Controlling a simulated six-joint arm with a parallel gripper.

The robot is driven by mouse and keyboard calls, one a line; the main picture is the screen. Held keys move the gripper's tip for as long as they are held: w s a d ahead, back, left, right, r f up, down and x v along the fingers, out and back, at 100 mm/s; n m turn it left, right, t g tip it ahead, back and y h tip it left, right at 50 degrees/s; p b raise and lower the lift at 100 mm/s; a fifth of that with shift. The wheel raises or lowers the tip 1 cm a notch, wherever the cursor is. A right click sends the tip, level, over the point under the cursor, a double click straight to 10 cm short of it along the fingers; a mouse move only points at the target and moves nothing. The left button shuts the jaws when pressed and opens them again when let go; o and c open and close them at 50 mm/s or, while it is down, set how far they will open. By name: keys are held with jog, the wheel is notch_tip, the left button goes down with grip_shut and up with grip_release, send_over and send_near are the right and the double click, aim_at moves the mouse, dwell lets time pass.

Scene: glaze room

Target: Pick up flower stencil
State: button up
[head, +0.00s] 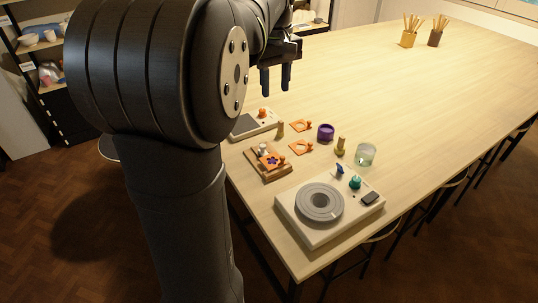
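Several small orange stencils with round knobs are in the head view. My gripper (276,91) is above the table, beyond the stencils in the picture. Its two dark blue fingers point down, apart, with nothing seen between them.
A white turntable unit (291,212) stands at the near corner. A white scale-like device (270,127) with an orange item on it is at the left edge. A purple cup (325,132), a brass weight-like piece (341,147) and a glass jar (365,155) stand right. The far table is mostly clear.

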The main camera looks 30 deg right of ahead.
jog(key=s+a+f+m+t+h, duration=0.3)
jog(key=s+f+m, duration=0.3)
jog(key=m, duration=0.2)
send_near(282, 158)
jog(key=shift+m, duration=0.4)
jog(key=x, duration=0.9)
grip_shut()
